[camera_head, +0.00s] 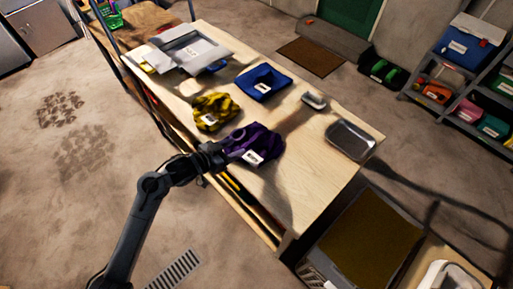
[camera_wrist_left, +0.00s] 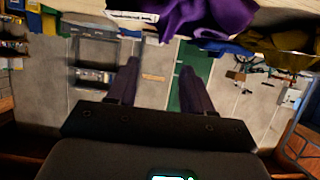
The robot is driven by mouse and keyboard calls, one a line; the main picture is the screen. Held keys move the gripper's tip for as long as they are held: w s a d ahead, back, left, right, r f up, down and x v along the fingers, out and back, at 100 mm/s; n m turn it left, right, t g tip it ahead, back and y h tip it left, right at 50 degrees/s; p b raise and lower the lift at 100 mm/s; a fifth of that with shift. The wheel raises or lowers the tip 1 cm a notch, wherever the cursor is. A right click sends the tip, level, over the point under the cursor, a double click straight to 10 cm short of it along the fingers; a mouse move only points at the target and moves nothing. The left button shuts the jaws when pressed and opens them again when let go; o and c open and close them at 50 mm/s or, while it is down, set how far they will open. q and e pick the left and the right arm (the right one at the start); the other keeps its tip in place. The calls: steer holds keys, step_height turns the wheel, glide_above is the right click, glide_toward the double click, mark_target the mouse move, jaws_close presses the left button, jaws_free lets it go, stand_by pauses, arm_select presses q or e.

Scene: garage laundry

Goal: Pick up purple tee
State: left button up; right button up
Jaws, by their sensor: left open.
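The purple tee (camera_head: 262,138) lies crumpled on the wooden workbench (camera_head: 310,185), near its front edge, with a white label on its near side. My left gripper (camera_head: 233,148) is at the tee's left side in the head view. In the left wrist view the gripper (camera_wrist_left: 159,66) is open, with nothing between its two fingers. The tee (camera_wrist_left: 210,16) shows there at the top edge, beyond the fingertips and partly cut off. Whether the fingers touch the cloth I cannot tell. My right gripper is not in view.
A yellow-and-black cloth (camera_head: 214,111) lies left of the tee, and a blue bin or folded cloth (camera_head: 263,83) behind it. A metal tray (camera_head: 350,139) and a small light object (camera_head: 314,100) are to the right. Grey trays (camera_head: 190,50) stand at the far left. Bare bench lies right of the tee.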

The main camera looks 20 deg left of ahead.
arm_select(q)
glide_toward(256, 136)
steer(key=x, duration=0.2)
steer(key=shift+w+d+b, duration=0.2)
steer(key=shift+w+b, duration=0.1)
steer(key=shift+b, duration=0.05)
steer(key=shift+b+x, duration=0.65)
steer(key=shift+x, duration=2.4)
steer(key=shift+a+f, duration=0.15)
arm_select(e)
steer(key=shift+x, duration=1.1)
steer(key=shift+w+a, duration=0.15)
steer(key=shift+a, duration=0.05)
arm_select(q)
jaws_close()
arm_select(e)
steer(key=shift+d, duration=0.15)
